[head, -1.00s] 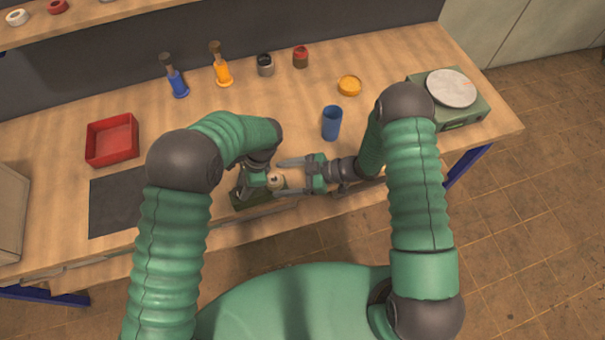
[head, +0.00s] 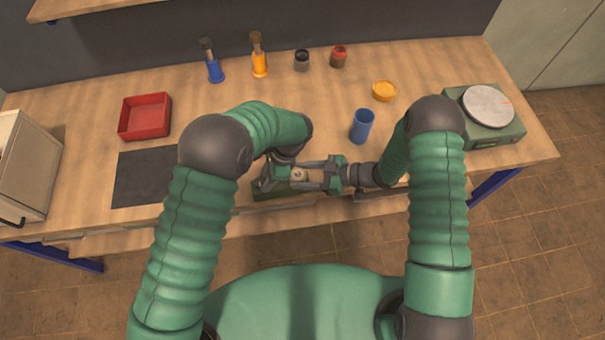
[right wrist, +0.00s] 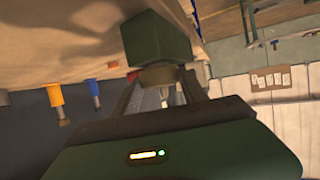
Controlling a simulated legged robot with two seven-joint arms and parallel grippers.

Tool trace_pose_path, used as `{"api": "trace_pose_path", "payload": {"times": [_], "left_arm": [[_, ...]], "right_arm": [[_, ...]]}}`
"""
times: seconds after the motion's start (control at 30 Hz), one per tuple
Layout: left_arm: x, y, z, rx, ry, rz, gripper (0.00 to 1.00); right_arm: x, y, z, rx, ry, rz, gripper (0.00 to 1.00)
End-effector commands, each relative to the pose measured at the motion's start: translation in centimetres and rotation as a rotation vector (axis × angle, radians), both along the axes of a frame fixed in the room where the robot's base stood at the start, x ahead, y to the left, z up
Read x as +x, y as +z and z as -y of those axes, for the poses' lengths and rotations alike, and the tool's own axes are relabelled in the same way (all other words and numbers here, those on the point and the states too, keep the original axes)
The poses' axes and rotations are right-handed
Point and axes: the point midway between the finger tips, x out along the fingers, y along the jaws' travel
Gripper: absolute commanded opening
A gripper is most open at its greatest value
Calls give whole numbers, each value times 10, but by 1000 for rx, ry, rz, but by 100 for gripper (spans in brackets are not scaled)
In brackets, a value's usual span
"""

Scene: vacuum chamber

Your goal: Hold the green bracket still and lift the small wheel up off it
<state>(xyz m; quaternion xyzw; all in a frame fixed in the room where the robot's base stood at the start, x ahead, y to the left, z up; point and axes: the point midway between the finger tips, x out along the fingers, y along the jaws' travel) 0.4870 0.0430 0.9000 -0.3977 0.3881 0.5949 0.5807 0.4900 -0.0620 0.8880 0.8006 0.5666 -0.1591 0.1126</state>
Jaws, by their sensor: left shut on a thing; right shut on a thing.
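The small wheel (head: 299,174) is a pale tan round piece with a dark centre, near the table's front edge in the head view. My right gripper (head: 298,174) comes from the right and is shut on it. In the right wrist view the wheel (right wrist: 160,77) shows between the fingers. The green bracket (head: 304,187) is dark green and low, partly hidden under the grippers; a green block, seemingly its body, shows in the right wrist view (right wrist: 157,40). My left gripper (head: 272,180) is shut on the bracket at its left. I cannot tell whether wheel and bracket touch.
A blue cup (head: 361,127) stands just behind my right gripper. A dark mat (head: 145,178) and a red tray (head: 145,117) lie to the left. A yellow dish (head: 384,91) and a green scale (head: 500,133) are at the right. The middle of the table is mostly clear.

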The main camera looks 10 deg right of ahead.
Motion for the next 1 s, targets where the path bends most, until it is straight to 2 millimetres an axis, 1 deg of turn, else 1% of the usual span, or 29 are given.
{"api": "trace_pose_path", "payload": {"times": [0.13,0.23,1.0], "left_arm": [[0,0,1,-3,-1,1,0],[0,0,1,-2,-1,1,0],[-1,-1,0,-1,-1,-1,0]], "right_arm": [[1,1,0,0,-1,2,0],[1,5,0,1,-1,3,0],[0,60,0,1,0,3,0]]}}
